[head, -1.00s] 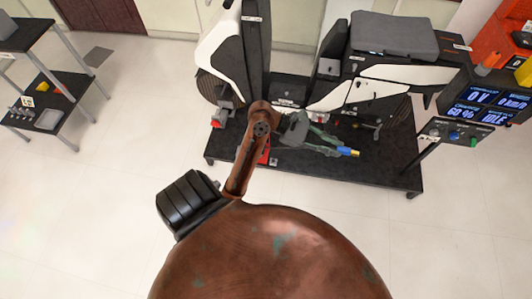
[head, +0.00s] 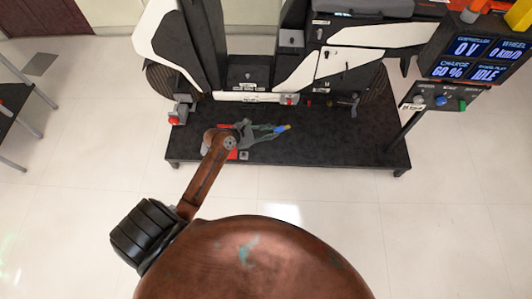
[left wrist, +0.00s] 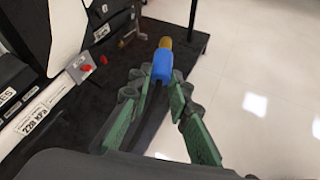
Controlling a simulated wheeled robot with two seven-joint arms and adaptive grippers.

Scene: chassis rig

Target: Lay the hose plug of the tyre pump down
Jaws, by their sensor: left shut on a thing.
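The hose plug, a blue cylinder with a yellow tip (head: 283,128), sits in the fingertips of my left gripper (head: 268,131), over the black platform of the rig. In the left wrist view the plug (left wrist: 162,66) points away from me, between the green-padded fingers of my left gripper (left wrist: 153,88), which is shut on it. A red part (head: 231,154) shows beside my left wrist, mostly hidden by the arm; I cannot tell whether it is the tyre pump. My right gripper is not in view.
The black platform (head: 330,140) has bare room right of the plug. White and black rig panels (head: 360,37) stand behind it. A display (head: 475,50) and a control box with knobs (head: 440,98) are at the right. The pale floor in front is clear.

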